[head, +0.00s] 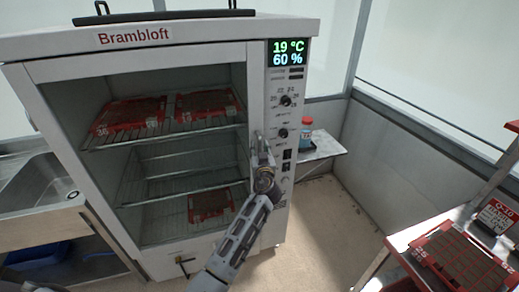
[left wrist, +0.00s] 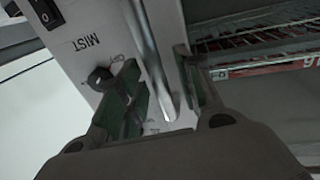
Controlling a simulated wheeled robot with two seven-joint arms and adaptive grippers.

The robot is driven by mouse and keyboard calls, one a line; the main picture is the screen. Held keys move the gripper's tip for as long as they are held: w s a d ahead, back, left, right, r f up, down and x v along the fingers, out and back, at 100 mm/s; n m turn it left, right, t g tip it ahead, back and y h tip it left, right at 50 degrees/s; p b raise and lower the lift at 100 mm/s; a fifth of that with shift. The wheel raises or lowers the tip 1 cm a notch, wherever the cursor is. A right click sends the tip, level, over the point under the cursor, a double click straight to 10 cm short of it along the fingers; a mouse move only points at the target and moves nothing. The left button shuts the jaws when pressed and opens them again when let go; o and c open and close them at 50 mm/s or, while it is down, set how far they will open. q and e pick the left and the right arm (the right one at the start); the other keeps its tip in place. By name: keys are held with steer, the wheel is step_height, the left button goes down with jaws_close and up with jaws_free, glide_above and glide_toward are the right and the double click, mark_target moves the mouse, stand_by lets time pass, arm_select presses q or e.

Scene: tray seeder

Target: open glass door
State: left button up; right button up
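The white cabinet marked Brambloft has a glass door (head: 150,166) in a white frame, and it looks shut. Racks and red trays show through the glass. A metal bar handle runs upright near the door's right edge; in the left wrist view the handle (left wrist: 152,55) is a long shiny rod. My left gripper (head: 260,145) is at the handle in the head view. In the left wrist view my left gripper (left wrist: 160,95) has its fingers apart, with the rod's end between them; I see no clear grip. My right gripper is not in view.
The control panel (head: 286,115) with knobs and a lit display (head: 288,52) is right of the door. A sink (head: 35,185) stands at the left. A side shelf (head: 322,148) holds a blue jar (head: 306,127). A red tray (head: 460,258) lies at the lower right. Floor is clear between.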

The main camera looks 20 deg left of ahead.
arm_select(q)
steer(key=shift+c, duration=0.3)
jaws_close()
